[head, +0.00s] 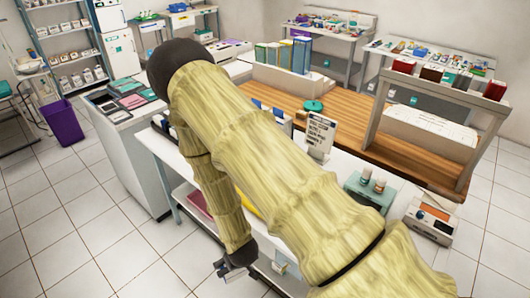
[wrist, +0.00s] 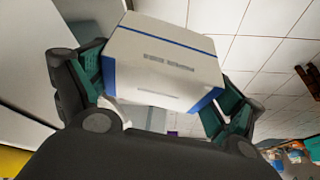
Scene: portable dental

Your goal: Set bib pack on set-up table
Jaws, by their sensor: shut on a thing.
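A white box with blue edges and small print, which looks like the bib pack (wrist: 165,60), fills the middle of the wrist view. My gripper (wrist: 157,98) is shut on it, with a dark-and-green finger on each side. In the head view my gripper (head: 236,268) hangs low, in front of the near white table (head: 345,170) and below its top. The pack is not clear there. My arm covers much of this table. I cannot tell which of the tables is the set-up table.
A lower shelf has pink and yellow items. A purple bin (head: 62,122) stands left. Tiled floor at the front left is clear.

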